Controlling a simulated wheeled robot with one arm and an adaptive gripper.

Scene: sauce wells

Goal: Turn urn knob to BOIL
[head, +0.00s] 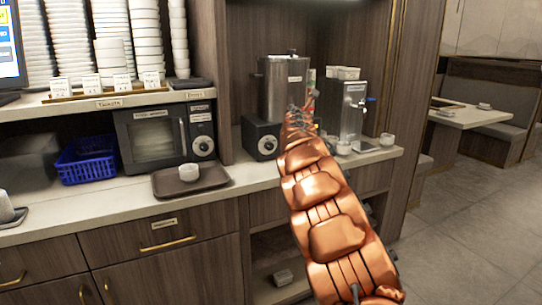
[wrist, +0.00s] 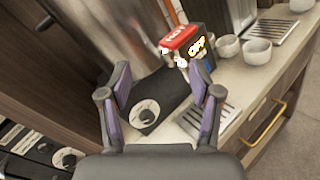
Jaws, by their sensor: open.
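The steel urn (head: 284,85) stands on the counter, with a black box (head: 257,130) at its foot that carries a round knob (head: 266,145). In the wrist view the urn's metal wall (wrist: 105,35) is at the upper left. The knob (wrist: 147,112) shows there on the black box, with a pale dial and dark centre; its markings are too small to read. My gripper (wrist: 161,88) is open, its two fingers apart on either side of the knob in the picture, with nothing held.
A steel dispenser (head: 353,112) and white cups (head: 387,139) stand right of the urn. Left are a microwave-like oven (head: 150,138), a tray (head: 165,184) and a blue basket (head: 86,162).

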